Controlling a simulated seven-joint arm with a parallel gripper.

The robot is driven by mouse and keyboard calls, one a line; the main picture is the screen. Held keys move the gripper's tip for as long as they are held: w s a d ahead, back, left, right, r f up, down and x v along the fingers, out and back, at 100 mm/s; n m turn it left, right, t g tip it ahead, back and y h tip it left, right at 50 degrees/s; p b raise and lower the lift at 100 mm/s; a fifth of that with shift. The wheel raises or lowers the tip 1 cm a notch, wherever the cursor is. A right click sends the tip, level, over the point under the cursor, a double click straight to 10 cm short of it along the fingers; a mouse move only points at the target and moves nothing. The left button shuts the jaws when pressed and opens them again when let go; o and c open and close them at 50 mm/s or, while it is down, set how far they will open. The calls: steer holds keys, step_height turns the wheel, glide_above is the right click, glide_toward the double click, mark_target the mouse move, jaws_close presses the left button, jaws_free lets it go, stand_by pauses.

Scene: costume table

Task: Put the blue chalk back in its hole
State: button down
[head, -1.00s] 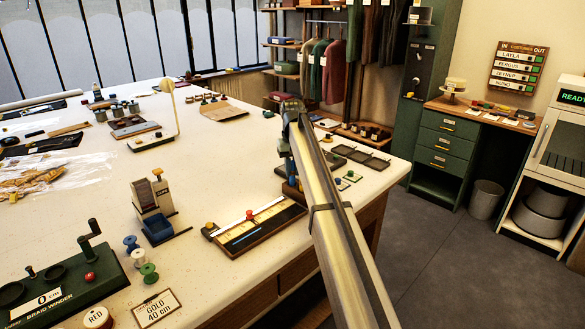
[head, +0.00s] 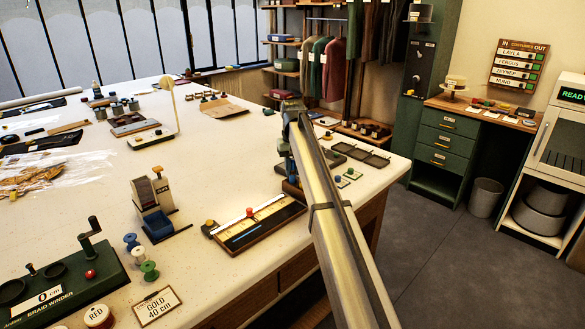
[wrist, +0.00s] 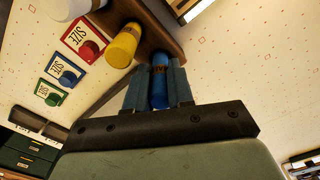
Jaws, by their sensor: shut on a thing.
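My gripper (wrist: 158,82) is shut on the blue chalk (wrist: 159,88), a short blue cylinder with a dark band, held between the two fingers in the wrist view. The chalk's far end is close to a brown wooden block (wrist: 163,30). I cannot tell whether that end is in a hole, touching the block or just short of it. A yellow chalk (wrist: 123,45) and a white chalk (wrist: 68,8) stand out from the same block, to the left of the blue one. In the head view my arm hides most of the gripper and the block.
Red, blue and green SIZE cards (wrist: 84,42) lie beside the block in the wrist view. In the head view a wooden ruler tray (head: 255,224) lies left of my arm, and dark shallow trays (head: 362,154) lie to its right. The table's right edge is close.

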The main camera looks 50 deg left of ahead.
steer(key=shift+f, duration=0.4)
stand_by(0.4)
steer(key=c, duration=0.9)
jaws_free()
steer(key=shift+r, duration=0.15)
steer(key=shift+r, duration=3.35)
